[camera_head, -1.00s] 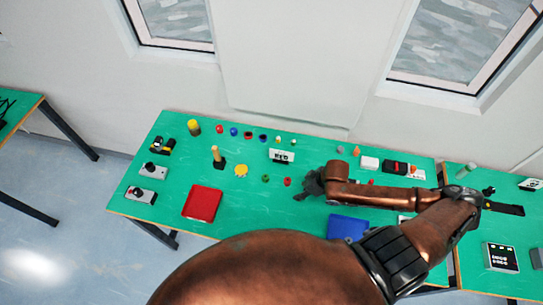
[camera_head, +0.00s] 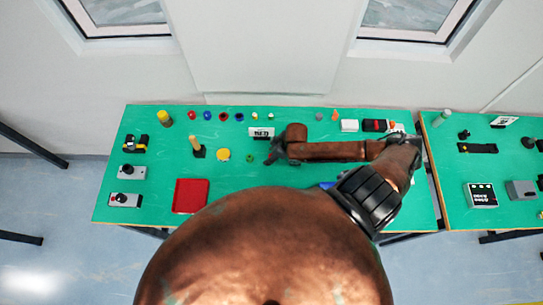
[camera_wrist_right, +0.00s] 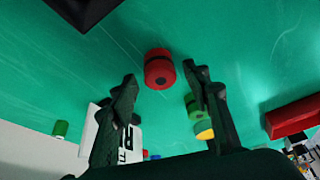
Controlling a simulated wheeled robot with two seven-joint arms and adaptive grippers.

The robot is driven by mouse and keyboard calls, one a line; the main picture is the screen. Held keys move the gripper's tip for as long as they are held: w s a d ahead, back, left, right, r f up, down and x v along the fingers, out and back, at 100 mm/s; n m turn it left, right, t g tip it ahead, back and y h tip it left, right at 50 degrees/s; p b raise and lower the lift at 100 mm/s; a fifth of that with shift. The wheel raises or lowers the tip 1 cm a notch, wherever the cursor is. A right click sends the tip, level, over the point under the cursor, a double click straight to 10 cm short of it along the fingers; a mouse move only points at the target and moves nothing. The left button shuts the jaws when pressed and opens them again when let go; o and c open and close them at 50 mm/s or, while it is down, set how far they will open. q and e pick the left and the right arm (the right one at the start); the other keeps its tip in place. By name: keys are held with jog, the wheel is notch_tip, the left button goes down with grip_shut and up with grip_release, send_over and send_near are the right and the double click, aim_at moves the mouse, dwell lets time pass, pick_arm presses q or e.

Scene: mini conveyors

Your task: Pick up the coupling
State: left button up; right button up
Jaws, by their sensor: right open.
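A short red cylinder (camera_wrist_right: 159,68) with a dark hole in its end lies between the fingers of my right gripper in the right wrist view. I cannot tell for sure that it is the coupling. My right gripper (camera_wrist_right: 160,80) is open around this line of sight, with a finger on each side and no visible contact. In the head view the right gripper (camera_head: 271,158) is over the middle of the green table (camera_head: 230,185), and the red cylinder is hidden there. My left gripper is not in view.
A green and yellow piece (camera_wrist_right: 195,108) shows beside the right-hand finger. A white lettered block (camera_head: 261,132) stands just behind the gripper. A green piece (camera_head: 249,157) and yellow disc (camera_head: 223,155) lie left of it. A red tray (camera_head: 190,196) is at front left.

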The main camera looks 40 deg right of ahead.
jog(key=shift+s, duration=0.45)
jog(key=shift+w, duration=0.3)
jog(key=c, duration=0.3)
jog(key=shift+s, duration=0.2)
jog(key=c, duration=0.7)
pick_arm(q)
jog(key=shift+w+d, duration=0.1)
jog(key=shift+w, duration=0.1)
pick_arm(e)
grip_shut()
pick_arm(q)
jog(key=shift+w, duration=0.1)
